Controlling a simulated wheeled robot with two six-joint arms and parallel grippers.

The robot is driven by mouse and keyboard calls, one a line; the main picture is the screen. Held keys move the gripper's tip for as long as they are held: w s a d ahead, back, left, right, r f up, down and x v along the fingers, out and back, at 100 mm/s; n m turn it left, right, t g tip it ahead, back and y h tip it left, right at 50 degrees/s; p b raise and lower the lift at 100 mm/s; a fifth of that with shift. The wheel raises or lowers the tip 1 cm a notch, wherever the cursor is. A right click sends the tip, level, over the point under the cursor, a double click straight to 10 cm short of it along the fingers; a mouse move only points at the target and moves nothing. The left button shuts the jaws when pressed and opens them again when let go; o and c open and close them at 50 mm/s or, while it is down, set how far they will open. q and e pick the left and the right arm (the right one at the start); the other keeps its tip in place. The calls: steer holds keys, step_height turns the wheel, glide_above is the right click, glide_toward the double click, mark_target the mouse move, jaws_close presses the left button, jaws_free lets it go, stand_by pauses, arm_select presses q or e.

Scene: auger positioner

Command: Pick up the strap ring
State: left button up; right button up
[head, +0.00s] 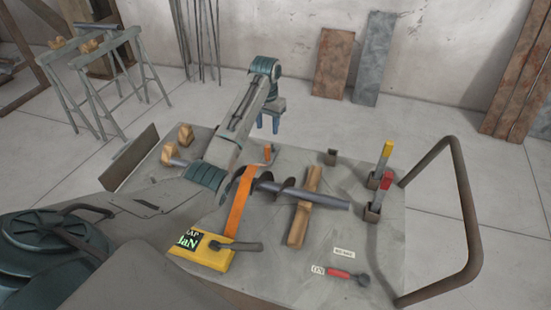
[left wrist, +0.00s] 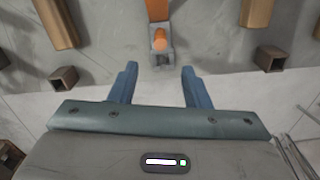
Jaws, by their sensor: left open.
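An orange strap (head: 240,205) lies over the dark auger (head: 322,198) on the grey cart top. A small orange piece, apparently the strap ring (head: 267,152), sits at the cart's far edge. In the left wrist view, the orange ring piece (left wrist: 160,42) stands in a grey bracket (left wrist: 162,58), below the strap's end (left wrist: 157,9). My left gripper (head: 268,124) points down beyond that edge, open and empty. In the left wrist view, its blue fingertips (left wrist: 159,69) are apart, with the ring piece centred just ahead of them, not between them. My right gripper is not in view.
A wooden block (head: 303,212) lies under the auger. Sockets with yellow (head: 387,150) and red (head: 386,182) pieces stand right, near the tube handle (head: 470,210).

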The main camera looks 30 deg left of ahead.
mark_target(267, 146)
arm_select(q)
steer(key=f, duration=0.4)
steer(key=shift+s+a+f+p, duration=0.15)
steer(key=shift+s+f+p, duration=0.1)
steer(key=shift+f+p, duration=0.1)
steer(key=shift+f, duration=0.2)
steer(key=shift+w+f, duration=0.1)
steer(key=shift+f, duration=0.3)
step_height(267, 146, down, 4)
steer(key=shift+r+p, duration=0.2)
steer(key=shift+p, duration=0.45)
steer(key=shift+f, duration=0.5)
jaws_close()
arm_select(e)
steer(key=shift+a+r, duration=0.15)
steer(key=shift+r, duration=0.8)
